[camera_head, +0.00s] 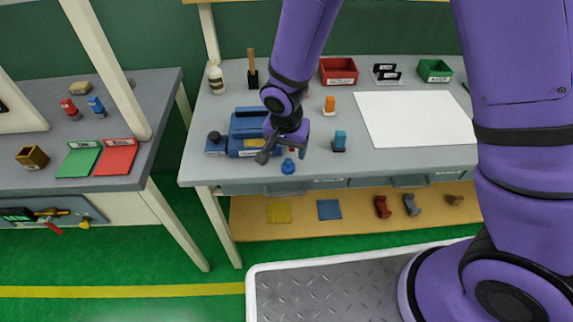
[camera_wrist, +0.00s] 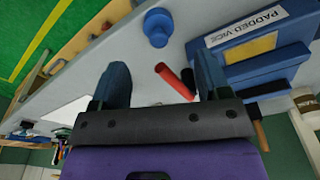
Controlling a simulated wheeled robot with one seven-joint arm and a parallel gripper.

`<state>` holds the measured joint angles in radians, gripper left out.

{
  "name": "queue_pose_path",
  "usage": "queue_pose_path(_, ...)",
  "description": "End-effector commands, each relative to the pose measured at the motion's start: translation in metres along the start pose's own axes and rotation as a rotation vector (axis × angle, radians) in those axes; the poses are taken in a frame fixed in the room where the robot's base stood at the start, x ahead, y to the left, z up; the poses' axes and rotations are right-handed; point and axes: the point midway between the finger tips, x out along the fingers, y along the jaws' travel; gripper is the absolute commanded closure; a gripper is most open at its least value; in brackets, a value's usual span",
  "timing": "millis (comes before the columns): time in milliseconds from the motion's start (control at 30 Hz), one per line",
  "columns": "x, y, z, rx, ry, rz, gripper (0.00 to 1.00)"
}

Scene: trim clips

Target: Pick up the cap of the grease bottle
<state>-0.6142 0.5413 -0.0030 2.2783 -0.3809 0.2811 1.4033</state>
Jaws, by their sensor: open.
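A pale bottle with a brown band (camera_head: 216,78), likely the grease bottle, stands upright at the back left of the bench. I cannot tell which thing is its cap. A small round blue piece (camera_head: 288,166) sits near the bench's front edge; it also shows in the wrist view (camera_wrist: 157,28), ahead of the fingers and apart from them. A red rod-like piece (camera_wrist: 174,81) shows between the finger lines, near the right finger; whether it touches is unclear. My gripper (camera_head: 284,152) is open over the front left of the bench, and its spread fingers show in the wrist view (camera_wrist: 162,76).
A blue padded vice (camera_head: 249,131) stands close beside my gripper. Orange (camera_head: 329,105) and blue (camera_head: 339,141) clips stand to the right. A white sheet (camera_head: 415,119) lies farther right. Red (camera_head: 338,71) and green (camera_head: 435,71) bins stand at the back.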

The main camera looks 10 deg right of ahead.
Motion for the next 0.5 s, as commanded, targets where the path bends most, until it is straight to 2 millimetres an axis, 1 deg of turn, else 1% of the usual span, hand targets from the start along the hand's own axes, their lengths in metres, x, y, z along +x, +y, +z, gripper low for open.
queue_pose_path(100, 0.011, 0.000, 0.000, 0.001, -0.001, 0.001, 0.30)
queue_pose_path(300, 0.020, 0.000, 0.002, -0.001, 0.000, 0.000, 0.30)
queue_pose_path(500, 0.046, 0.000, 0.009, -0.003, -0.001, 0.001, 0.30)
